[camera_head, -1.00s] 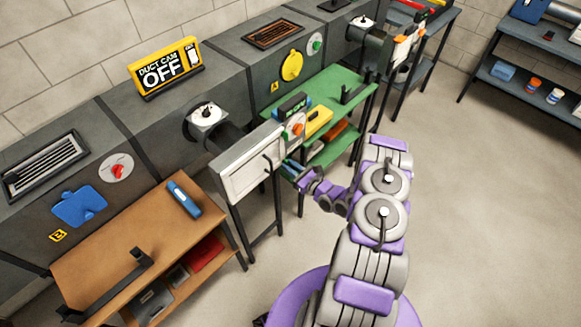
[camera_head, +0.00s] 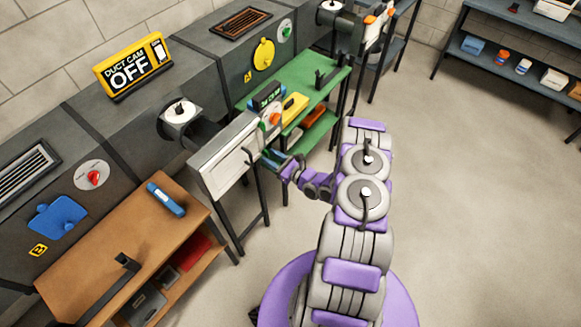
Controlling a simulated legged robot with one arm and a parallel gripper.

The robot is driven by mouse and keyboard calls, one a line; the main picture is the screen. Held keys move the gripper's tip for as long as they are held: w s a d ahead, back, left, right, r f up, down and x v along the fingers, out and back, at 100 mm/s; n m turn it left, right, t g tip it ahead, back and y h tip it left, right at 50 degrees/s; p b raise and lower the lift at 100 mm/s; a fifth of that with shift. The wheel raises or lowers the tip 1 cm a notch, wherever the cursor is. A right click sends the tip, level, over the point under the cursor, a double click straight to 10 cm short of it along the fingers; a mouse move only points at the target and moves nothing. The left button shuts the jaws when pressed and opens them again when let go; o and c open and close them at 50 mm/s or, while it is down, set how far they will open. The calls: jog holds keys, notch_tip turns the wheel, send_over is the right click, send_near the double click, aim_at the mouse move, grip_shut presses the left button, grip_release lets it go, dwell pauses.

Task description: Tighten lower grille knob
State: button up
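The pale grey box with a framed front panel (camera_head: 226,165) stands on dark legs beside the duct. I cannot make out a separate lower grille knob. My gripper (camera_head: 270,159), at the end of my purple and grey arm, is at the lower right side of the box. It looks close to the box, but I cannot tell if it touches. Its fingers are small and partly hidden, so their opening is unclear.
A brown bench (camera_head: 125,245) with a blue tool (camera_head: 167,199) stands at the left. A green bench (camera_head: 305,85) with a yellow item (camera_head: 293,107) stands behind the box. A "DUCT CAM OFF" sign (camera_head: 132,68) sits on the duct. The floor (camera_head: 460,220) at right is clear.

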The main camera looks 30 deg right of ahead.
jog(key=p+v, duration=0.2)
jog(key=v, duration=1.4)
jog(key=shift+s+d, duration=0.2)
jog(key=shift+s, duration=0.1)
jog(key=w+d+r+n+g+h, duration=0.5)
jog(key=w+d+n+g, duration=0.35)
jog(key=n, duration=0.35)
notch_tip(320, 180, up, 16)
jog(key=s+a+n+g+h, duration=0.2)
jog(key=n+g+h, duration=0.2)
jog(key=n, duration=0.3)
jog(key=s+a+r+n+g, duration=0.3)
jog(key=s+a+r+n, duration=0.2)
jog(key=s+a+r, duration=0.6)
jog(key=s+a+r+n+g+y, duration=0.1)
jog(key=s+a+r+n, duration=0.2)
jog(key=s+a, duration=0.6)
jog(key=s+a+r+n+g+y, duration=0.1)
jog(key=s+a+r+n+g, duration=0.1)
jog(key=s+a, duration=0.7)
jog(key=shift+s+r+n+y, duration=0.4)
jog(key=shift+s+r+n, duration=0.15)
jog(key=shift+n, duration=0.65)
